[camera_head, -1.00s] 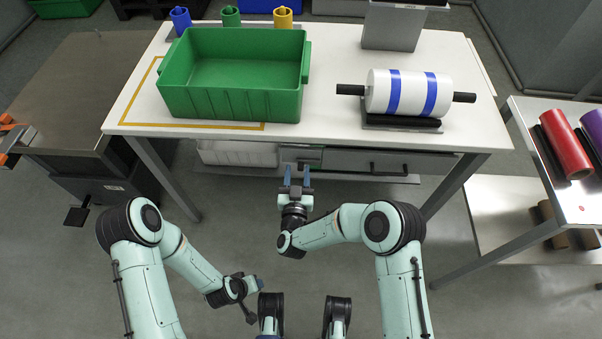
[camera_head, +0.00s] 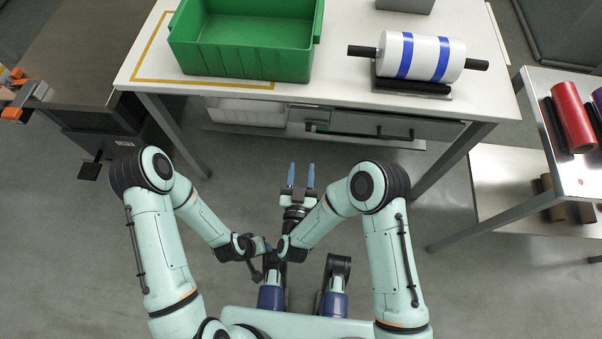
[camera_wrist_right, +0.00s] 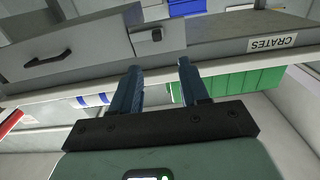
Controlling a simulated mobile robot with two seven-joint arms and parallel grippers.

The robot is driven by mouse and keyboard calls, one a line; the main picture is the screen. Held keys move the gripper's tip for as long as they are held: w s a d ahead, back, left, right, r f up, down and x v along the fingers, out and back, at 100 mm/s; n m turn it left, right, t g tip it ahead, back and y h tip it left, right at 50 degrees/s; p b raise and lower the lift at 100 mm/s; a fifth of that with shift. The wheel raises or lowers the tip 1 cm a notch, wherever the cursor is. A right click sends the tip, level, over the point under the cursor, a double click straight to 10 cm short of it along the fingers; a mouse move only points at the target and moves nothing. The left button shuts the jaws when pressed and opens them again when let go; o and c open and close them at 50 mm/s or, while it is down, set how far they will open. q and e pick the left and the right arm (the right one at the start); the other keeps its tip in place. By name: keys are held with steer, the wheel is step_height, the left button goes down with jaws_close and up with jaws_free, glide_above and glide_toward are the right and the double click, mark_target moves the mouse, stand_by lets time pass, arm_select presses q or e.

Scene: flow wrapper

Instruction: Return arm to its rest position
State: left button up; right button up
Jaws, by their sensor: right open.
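My right gripper (camera_head: 300,176) is open and empty, its two blue fingers pointing toward the table. It hangs over the floor in front of the table's drawers, apart from them. In the right wrist view its fingers (camera_wrist_right: 158,88) are spread with nothing between them. My right arm (camera_head: 385,240) is folded close to my body. My left arm (camera_head: 165,240) is folded in from the left. The left gripper (camera_head: 262,250) is small and partly hidden near the right wrist, and its fingers cannot be made out.
A white table (camera_head: 345,87) carries a green crate (camera_head: 245,48) and a white roll with blue bands (camera_head: 425,57). A drawer handle (camera_head: 395,137) sits below its top. A shelf (camera_head: 580,175) with a red roll (camera_head: 573,118) stands right. The floor (camera_head: 240,175) before the table is clear.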

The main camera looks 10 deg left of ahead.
arm_select(q)
steer(key=shift+s+d+r, duration=0.1)
arm_select(e)
steer(key=shift+s, duration=0.55)
steer(key=shift+d+f, duration=0.1)
